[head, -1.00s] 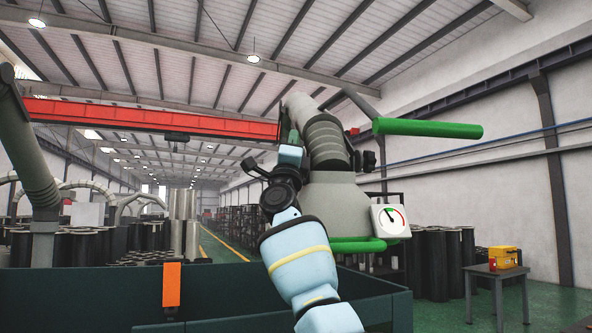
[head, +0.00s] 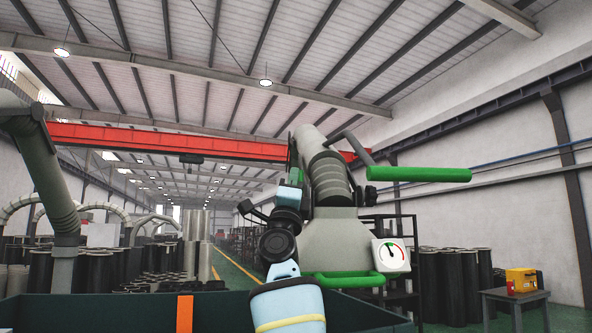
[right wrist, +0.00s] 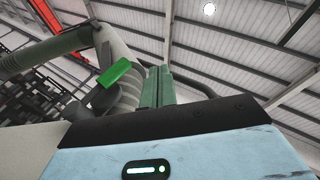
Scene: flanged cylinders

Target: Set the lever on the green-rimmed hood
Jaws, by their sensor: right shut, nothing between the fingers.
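The hood (head: 335,243) is a pale grey cone with a green rim (head: 345,280), hanging from a ribbed grey neck (head: 328,175). A long green bar (head: 418,174) on a bent grey arm extends right of the neck. A black knob (head: 370,196) sits by the neck's right side. My right gripper (head: 294,176) is shut and empty at the neck's left side; its closed fingers show in the right wrist view (right wrist: 157,87). There, a green block (right wrist: 116,73) lies left of the fingers, apart in the picture; I cannot tell if it is the lever. My left gripper is out of view.
A round gauge with a needle (head: 390,255) hangs at the hood's right edge. A dark green bin wall (head: 100,308) with an orange strip (head: 185,314) crosses the front. Black cylinders (head: 455,285) and a table (head: 515,296) with a yellow box (head: 521,280) stand right.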

